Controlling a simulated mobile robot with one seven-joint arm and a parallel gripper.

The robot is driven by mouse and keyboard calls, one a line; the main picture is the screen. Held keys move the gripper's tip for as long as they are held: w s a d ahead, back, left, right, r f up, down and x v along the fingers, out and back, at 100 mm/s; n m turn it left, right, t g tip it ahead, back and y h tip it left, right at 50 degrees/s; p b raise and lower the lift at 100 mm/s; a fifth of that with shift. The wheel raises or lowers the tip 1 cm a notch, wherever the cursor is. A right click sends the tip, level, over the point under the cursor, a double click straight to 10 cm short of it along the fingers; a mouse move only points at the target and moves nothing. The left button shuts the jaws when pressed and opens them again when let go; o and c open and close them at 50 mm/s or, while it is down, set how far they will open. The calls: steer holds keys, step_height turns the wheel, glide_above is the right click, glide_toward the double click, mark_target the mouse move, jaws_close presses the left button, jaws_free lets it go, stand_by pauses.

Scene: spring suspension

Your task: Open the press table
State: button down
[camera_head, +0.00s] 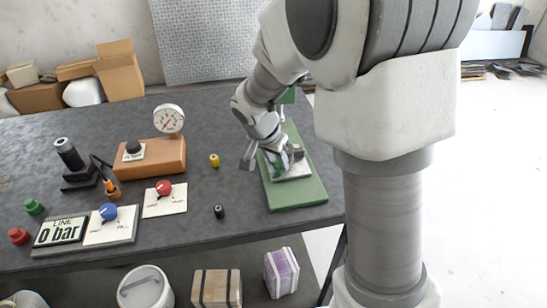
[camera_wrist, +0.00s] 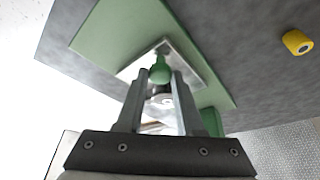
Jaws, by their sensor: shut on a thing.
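The press (camera_head: 300,192) has a green base and stands at the right end of the dark table. A pale metal plate (camera_head: 296,174), the likely press table, lies on the base; it also shows in the wrist view (camera_wrist: 192,60). My gripper (camera_head: 282,160) reaches down over this plate. In the wrist view my gripper (camera_wrist: 162,84) has its fingers shut on a green knob (camera_wrist: 160,69), which shows at the fingertips above the plate. My arm and gripper hide much of the press's upper part in the head view.
A yellow cylinder (camera_head: 214,160) and a black cylinder (camera_head: 219,211) stand left of the press. A gauge (camera_head: 169,120) on an orange block, a red-knob panel (camera_head: 165,202) and a blue-knob panel (camera_head: 110,226) are farther left. Boxes lie below the table.

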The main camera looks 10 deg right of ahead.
steer(key=shift+s+b, duration=1.1)
steer(key=shift+s, duration=1.3)
steer(key=c, duration=0.5)
jaws_free()
steer(key=shift+c, duration=0.2)
steer(key=p+v, duration=0.1)
steer(key=v, duration=1.6)
steer(key=shift+r+p, duration=0.25)
steer(key=shift+p, duration=0.05)
steer(key=shift+s, duration=0.1)
